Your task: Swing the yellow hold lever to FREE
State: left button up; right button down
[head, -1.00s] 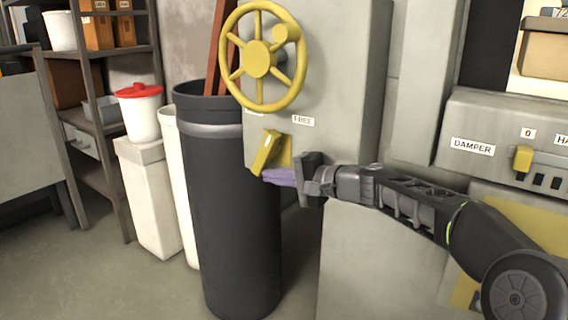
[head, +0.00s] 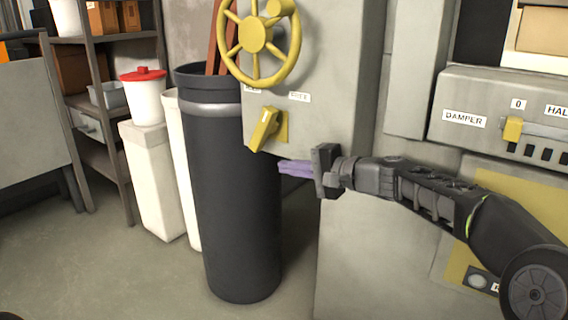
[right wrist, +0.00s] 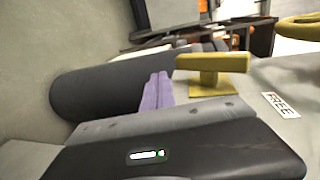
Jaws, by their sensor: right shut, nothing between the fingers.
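The yellow hold lever (head: 264,130) sits on a yellow plate on the grey cabinet, below the handwheel. It is tilted, its upper end leaning right toward the FREE label (head: 299,97). My right gripper (head: 282,167) is shut and empty, below and right of the lever and apart from it. In the right wrist view the purple fingertips (right wrist: 158,82) lie together beside the lever (right wrist: 212,64), with the FREE label (right wrist: 280,105) to the right. My left gripper is not in view.
A yellow handwheel (head: 256,36) is above the lever. A tall dark bin (head: 235,200) stands close to the cabinet's left. A DAMPER panel (head: 465,120) with a yellow slider is at the right. Open floor lies at the lower left.

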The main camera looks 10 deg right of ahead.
jog(key=s+d+f, duration=0.2)
jog(key=s+d, duration=0.3)
jog(key=s, duration=0.1)
jog(key=shift+p, duration=0.3)
